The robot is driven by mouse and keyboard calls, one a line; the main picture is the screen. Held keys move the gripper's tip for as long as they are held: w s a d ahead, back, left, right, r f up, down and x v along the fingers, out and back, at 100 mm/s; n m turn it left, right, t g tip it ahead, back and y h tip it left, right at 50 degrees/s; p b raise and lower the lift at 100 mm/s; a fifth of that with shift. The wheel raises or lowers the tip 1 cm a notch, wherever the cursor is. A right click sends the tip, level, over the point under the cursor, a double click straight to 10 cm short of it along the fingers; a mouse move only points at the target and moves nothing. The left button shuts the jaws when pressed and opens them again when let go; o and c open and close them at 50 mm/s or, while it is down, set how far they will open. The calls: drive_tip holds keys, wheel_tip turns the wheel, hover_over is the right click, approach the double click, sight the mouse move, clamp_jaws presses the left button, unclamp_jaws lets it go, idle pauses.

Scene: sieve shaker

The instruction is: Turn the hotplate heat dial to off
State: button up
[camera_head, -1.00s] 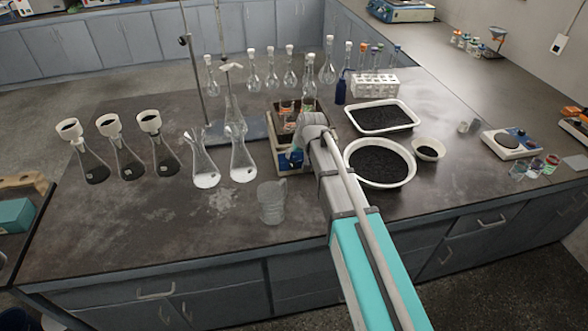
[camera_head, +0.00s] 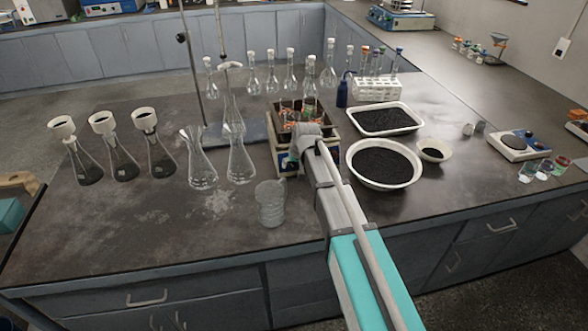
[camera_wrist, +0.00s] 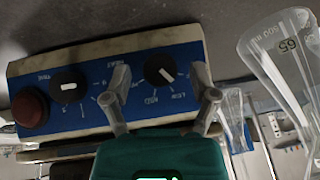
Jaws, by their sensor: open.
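In the wrist view a blue control panel (camera_wrist: 90,117) carries two black dials and a red round button. The right dial (camera_wrist: 160,70) has a white line slanting to the lower right; the left dial (camera_wrist: 69,86) has a short white mark. The printed labels are too blurred to tell which is the heat dial. My gripper (camera_wrist: 160,82) is open, with one finger to each side of the right dial and no visible contact. In the head view the boxy unit (camera_head: 331,122) stands mid-bench; my arm's end (camera_head: 310,138) hides part of its front.
A clear beaker (camera_head: 270,204) stands left of my arm, near the bench's front edge. Flasks (camera_head: 240,160) stand to the left of the unit. A white bowl of black grains (camera_head: 384,185) is close on the right. Bare bench lies at the front left.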

drive_tip(key=shift+f, duration=0.2)
clamp_jaws()
idle(0.5)
drive_tip(key=shift+a+n+h, duration=0.1)
drive_tip(key=shift+n+h, duration=0.2)
idle(0.4)
drive_tip(key=shift+a+n+t+h, duration=0.15)
drive_tip(key=shift+n+t+h, duration=0.15)
drive_tip(key=shift+n+h, duration=0.5)
drive_tip(key=shift+s+f+n+t+h+b, duration=0.1)
drive_tip(key=shift+n+t+h+b, duration=0.6)
drive_tip(key=shift+n+h, duration=0.6)
